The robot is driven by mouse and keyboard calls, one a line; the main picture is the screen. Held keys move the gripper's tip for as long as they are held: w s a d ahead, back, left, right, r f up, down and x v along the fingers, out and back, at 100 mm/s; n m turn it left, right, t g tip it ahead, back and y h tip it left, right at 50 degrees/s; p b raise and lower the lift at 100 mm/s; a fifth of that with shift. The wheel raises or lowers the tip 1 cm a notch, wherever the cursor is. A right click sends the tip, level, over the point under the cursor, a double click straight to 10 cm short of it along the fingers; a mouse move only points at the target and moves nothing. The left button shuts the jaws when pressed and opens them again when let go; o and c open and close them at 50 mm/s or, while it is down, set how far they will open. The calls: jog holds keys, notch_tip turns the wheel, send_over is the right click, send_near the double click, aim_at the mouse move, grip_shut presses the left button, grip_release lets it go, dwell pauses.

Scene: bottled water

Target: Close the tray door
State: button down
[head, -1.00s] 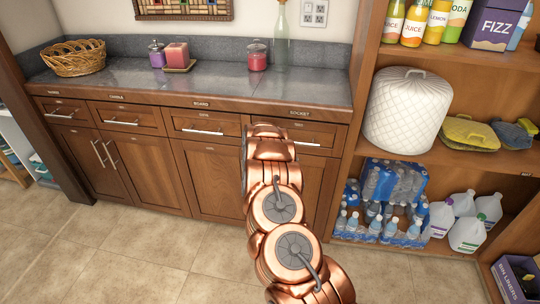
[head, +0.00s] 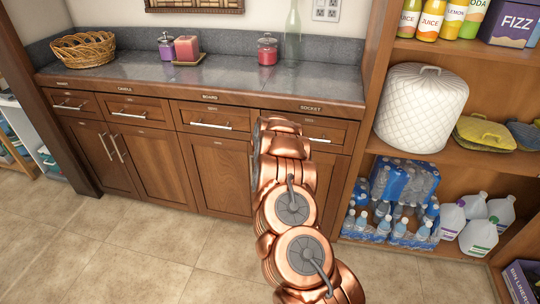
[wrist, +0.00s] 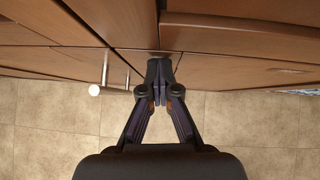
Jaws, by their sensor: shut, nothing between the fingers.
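The lower cabinet has several wooden doors, such as the plain door (head: 218,175) left of my arm in the head view. A label reading "tray" is not legible on any of them, so I cannot tell which door it is. My copper arm hides part of the right-hand doors, and my gripper is hidden in the head view. In the wrist view my gripper (wrist: 160,86) is shut and empty, its tips close to a seam between wood panels. I cannot tell whether they touch. A bar handle (wrist: 105,68) stands left of the tips.
Drawers with bar handles (head: 210,124) run above the doors. The counter (head: 135,70) carries a basket (head: 84,49), candles and a green bottle (head: 292,38). An open shelf (head: 455,155) with bottled water (head: 395,205) stands right. The tiled floor (head: 120,245) in front is clear.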

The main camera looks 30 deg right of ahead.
jog(key=s+a+f+b+v, duration=0.1)
jog(key=a+f+b+v, duration=0.1)
jog(key=b+v, duration=0.5)
jog(key=shift+v, duration=2.85)
